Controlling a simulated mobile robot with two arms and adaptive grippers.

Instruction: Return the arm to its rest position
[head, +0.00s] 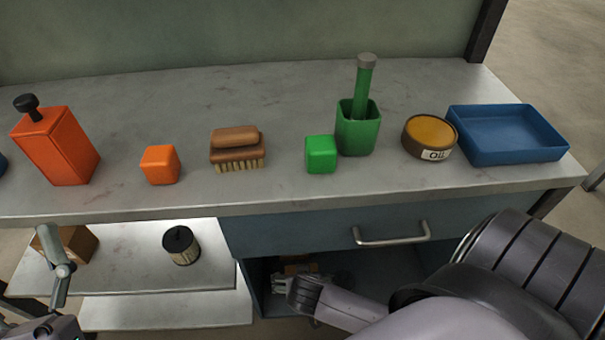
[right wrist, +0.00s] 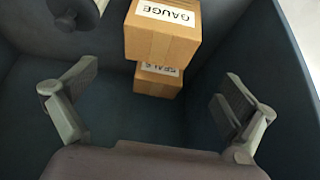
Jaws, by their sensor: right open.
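My right arm (head: 460,300) comes in from the right and reaches into the open compartment under the drawer. In the right wrist view my right gripper (right wrist: 155,100) has its fingers spread wide with nothing between them. A cardboard box marked GAUGE (right wrist: 163,35) sits beyond the fingers, apart from them. It partly covers a second labelled box (right wrist: 158,80). My left gripper (head: 58,265) shows only in part at the lower left of the head view, in front of the lower shelf; its jaw opening is not clear.
Dark compartment walls (right wrist: 290,65) stand close on both sides of the right gripper. The drawer handle (head: 392,234) juts out above my right arm. The bench top (head: 270,100) holds an orange bottle, blocks, a brush, a green holder, an oil tin and a blue tray (head: 505,135).

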